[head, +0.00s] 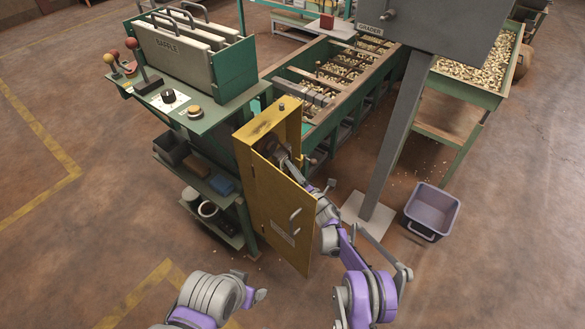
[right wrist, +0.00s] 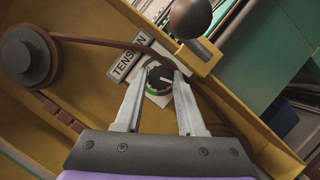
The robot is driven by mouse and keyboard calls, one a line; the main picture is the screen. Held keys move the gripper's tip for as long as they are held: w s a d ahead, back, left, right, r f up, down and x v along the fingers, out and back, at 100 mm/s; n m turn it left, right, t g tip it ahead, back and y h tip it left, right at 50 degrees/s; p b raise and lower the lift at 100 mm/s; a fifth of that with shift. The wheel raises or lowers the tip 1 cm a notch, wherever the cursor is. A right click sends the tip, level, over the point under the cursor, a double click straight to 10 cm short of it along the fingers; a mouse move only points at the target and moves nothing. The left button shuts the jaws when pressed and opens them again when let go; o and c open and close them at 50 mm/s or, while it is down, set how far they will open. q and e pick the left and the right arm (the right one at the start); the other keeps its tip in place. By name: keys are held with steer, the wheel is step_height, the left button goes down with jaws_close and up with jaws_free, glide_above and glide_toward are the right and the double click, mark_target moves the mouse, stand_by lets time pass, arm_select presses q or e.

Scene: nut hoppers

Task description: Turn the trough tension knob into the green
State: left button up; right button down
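The tension knob (right wrist: 160,80) is a small black dial with a white pointer, on a pale plate beside a "TENSION" label (right wrist: 126,64). A green arc (right wrist: 152,92) shows along its lower left edge; the pointer lies to the right, away from that arc. My right gripper (right wrist: 159,74) has its two fingers apart, one on each side of the knob; contact is not clear. In the head view my right gripper (head: 282,155) reaches into the yellow cabinet (head: 242,150), and the knob is hidden. My left gripper (head: 257,294) is low at the front, its fingers unclear.
The cabinet door (head: 283,215) stands open beside my right arm. In the right wrist view a belt (right wrist: 100,42) runs from a pulley (right wrist: 28,57) past the knob, and a dark ball (right wrist: 190,17) sits above it. A grey bin (head: 431,210) stands on the floor right.

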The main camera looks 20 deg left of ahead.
steer(key=shift+m, duration=0.3)
steer(key=m+g+h, duration=0.1)
steer(key=m+g, duration=0.1)
steer(key=m, duration=0.3)
steer(key=m+g+h, duration=0.1)
steer(key=m+g, duration=0.1)
steer(key=m, duration=0.4)
steer(key=r+m+g+h+p, duration=0.1)
steer(key=m, duration=0.4)
steer(key=shift+w+d+m+g+h, duration=0.1)
steer(key=shift+w+m+g+h, duration=0.05)
steer(key=shift+m+g+h, duration=0.2)
steer(key=shift+g, duration=0.25)
stand_by(0.4)
steer(key=c, duration=0.8)
jaws_free()
